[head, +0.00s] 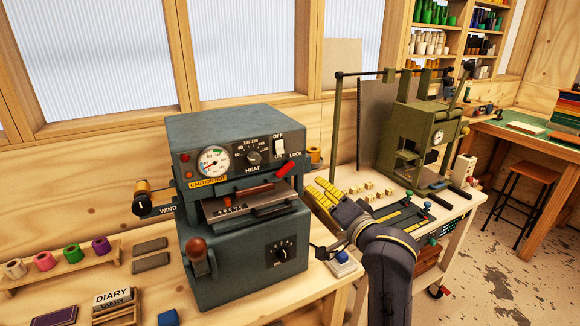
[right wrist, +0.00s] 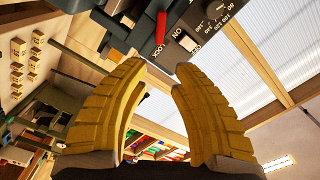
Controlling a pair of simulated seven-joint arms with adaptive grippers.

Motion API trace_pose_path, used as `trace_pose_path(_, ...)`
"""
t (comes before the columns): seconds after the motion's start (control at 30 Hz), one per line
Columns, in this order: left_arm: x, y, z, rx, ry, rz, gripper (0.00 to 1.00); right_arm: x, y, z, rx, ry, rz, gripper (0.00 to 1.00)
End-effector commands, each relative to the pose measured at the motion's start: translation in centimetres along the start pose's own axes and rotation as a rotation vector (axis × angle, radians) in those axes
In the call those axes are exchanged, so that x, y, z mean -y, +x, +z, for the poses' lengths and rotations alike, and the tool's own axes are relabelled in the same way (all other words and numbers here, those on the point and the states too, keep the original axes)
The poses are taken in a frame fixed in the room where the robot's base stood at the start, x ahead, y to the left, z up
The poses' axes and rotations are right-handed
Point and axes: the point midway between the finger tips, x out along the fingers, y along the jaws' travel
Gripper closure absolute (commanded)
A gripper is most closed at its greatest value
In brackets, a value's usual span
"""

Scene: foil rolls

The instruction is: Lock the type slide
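A blue-grey heat press (head: 250,255) stands on the bench in the head view. Its red lock lever (head: 287,169) sits beside the word LOCK on the front right of the upper housing, tilted up to the right. The lever also shows beyond my fingertips in the right wrist view (right wrist: 160,27). The type slide (head: 228,207) is in the press's front opening, partly hidden by the bars there. My right gripper (head: 316,190), with yellow ribbed fingers, is right of the press and below the lever, apart from it. Its fingers are open and empty (right wrist: 160,69). My left gripper is not in view.
A dark handle with a wooden knob (head: 198,250) is on the press's lower left front. A green press (head: 425,140) and small yellowish blocks (head: 370,188) stand on the bench to the right. Colored rolls (head: 72,252) sit on a rack at left.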

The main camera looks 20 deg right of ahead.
Motion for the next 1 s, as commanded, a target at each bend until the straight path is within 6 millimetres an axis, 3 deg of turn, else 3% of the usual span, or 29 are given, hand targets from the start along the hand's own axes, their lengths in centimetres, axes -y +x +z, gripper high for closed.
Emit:
trace_pose_path(0.7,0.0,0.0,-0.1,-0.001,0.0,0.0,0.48,0.0,12.3,0.1,0.002,-0.001,0.002,0.75)
trace_pose_path(1.0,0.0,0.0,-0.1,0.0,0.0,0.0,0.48,-0.1,15.6,0.1,0.001,-0.002,0.002,0.75)
